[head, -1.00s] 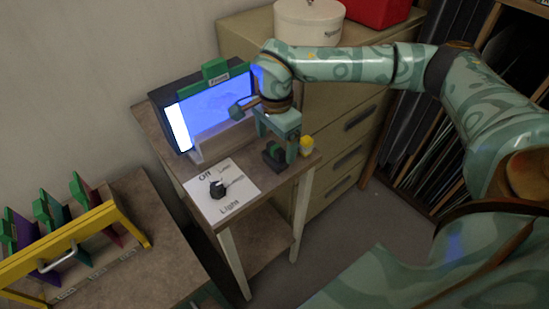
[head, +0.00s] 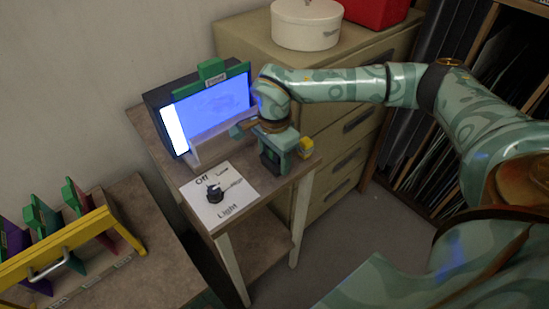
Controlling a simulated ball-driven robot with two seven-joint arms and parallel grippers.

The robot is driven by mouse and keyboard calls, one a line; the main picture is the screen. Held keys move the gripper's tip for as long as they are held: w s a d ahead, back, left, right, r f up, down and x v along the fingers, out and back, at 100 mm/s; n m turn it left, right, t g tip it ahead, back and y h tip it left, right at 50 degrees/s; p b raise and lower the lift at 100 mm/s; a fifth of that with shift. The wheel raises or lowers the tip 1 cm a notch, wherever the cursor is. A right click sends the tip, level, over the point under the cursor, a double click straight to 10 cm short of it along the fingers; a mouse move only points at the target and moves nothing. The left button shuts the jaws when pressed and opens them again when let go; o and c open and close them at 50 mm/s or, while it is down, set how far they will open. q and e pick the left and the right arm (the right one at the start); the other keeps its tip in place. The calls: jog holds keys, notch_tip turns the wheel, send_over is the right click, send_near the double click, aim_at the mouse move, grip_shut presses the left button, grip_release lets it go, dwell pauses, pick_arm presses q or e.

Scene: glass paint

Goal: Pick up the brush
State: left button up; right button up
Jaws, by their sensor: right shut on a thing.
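My right gripper (head: 279,152) is low over the front right part of the small table (head: 178,172), and its jaws are shut on a small dark green block-like piece (head: 268,160). This piece appears to be the brush's handle; the gripper hides most of it, and I cannot make out bristles. I cannot tell whether it still touches the table top. A small yellow piece (head: 305,148) shows just right of the gripper; I cannot tell whether it belongs to the brush. My left gripper is not in view.
A lit blue panel (head: 218,104) with a green-handled frame stands behind the gripper. A light switch plate with a black knob (head: 215,195) lies to its left. A yellow-handled rack (head: 60,243) stands lower left. A drawer cabinet (head: 245,40) stands behind.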

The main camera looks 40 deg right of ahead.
jog(key=shift+r, duration=0.55)
notch_tip(320, 180, up, 3)
jog(key=shift+s+f+p, duration=0.1)
jog(key=shift+p, duration=0.6)
jog(key=s+r+p, duration=0.3)
jog(key=s+r, duration=0.6)
jog(key=s, duration=0.4)
jog(key=shift+s+a+p, duration=0.2)
jog(key=shift+s+p, duration=0.2)
jog(key=shift+o, duration=0.4)
